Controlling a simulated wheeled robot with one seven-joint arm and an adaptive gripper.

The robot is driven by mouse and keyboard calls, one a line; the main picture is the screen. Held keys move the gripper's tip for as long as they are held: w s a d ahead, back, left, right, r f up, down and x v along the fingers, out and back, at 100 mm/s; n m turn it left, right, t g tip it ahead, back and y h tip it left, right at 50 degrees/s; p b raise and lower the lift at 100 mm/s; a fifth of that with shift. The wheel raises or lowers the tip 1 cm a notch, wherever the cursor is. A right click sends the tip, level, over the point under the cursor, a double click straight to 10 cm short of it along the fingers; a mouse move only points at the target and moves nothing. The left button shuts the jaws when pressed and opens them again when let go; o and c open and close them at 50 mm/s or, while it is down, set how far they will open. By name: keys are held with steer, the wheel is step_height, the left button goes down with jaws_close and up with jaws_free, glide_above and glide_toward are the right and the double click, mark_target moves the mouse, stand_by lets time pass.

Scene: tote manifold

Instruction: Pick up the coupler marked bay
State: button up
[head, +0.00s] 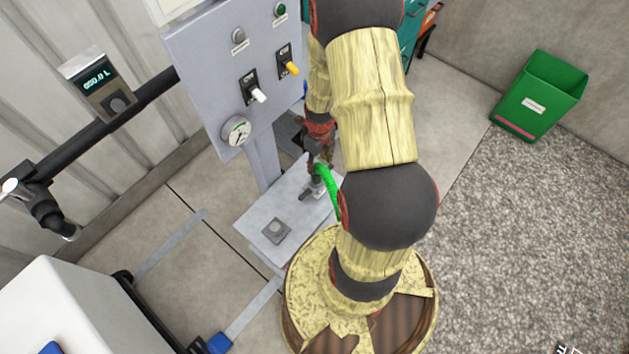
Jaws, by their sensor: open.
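My arm covers the area to the right of the plate.
A square fitting (276,230) sits on the plate's front. A black pipe with a meter (108,98) runs at left. A green bin (541,95) stands at right, with open floor before it.

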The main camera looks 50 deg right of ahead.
mark_target(317, 174)
step_height(317, 174, down, 3)
steer(key=shift+r+b, duration=0.2)
steer(key=shift+b, duration=0.2)
steer(key=shift+w+a+f+b, duration=0.2)
steer(key=shift+f+b, duration=0.35)
steer(key=shift+f, duration=0.8)
steer(key=shift+w+a+f+b, duration=0.15)
steer(key=shift+f+b, duration=0.4)
steer(key=shift+f, duration=0.75)
steer(key=shift+s, duration=0.15)
steer(key=shift+c, duration=1.4)
jaws_close()
